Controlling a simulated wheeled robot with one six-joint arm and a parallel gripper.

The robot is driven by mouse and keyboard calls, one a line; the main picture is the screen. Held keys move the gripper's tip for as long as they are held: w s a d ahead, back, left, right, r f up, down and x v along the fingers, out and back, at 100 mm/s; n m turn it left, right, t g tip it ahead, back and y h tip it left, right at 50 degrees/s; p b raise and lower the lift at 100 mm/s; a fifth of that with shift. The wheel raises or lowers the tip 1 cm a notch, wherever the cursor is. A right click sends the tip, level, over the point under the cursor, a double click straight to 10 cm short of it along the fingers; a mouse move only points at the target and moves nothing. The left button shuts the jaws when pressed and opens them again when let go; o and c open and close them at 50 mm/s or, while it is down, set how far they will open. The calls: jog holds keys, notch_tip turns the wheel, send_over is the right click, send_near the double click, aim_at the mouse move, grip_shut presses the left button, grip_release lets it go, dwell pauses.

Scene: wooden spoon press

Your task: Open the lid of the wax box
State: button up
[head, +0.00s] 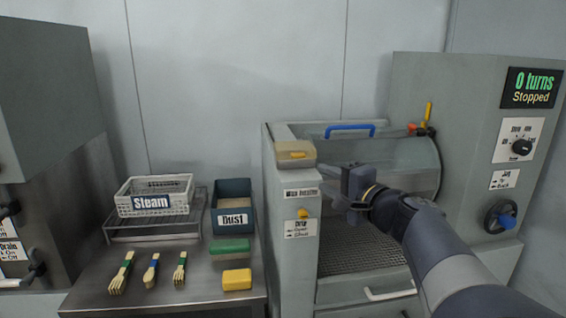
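A small tan box (296,153) sits on top of the narrow grey housing at the left of the drum machine. I take it for the wax box, as a label below it (301,192) seems to start with "Wax". Its lid looks shut, and a small orange-yellow piece (297,155) shows at its front. My gripper (350,182) is to the right of the box and a little lower, apart from it in the picture, in front of the drum. Its fingers are seen edge-on and dark, so their opening is unclear. I see nothing held in it.
A blue handle (350,129) stands above the clear drum cover, right of the box. A yellow knob (303,213) sits below the label.

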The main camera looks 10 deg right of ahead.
aim_at(300, 157)
jog(key=shift+m+t, duration=0.3)
jog(key=x, duration=0.3)
jog(key=p+x, duration=0.1)
jog(key=x, duration=0.3)
jog(key=d+x, duration=0.1)
jog(key=x, duration=0.3)
jog(key=shift+w+r+p, duration=0.4)
jog(key=shift+w, duration=0.1)
jog(key=shift+c, duration=0.4)
grip_shut()
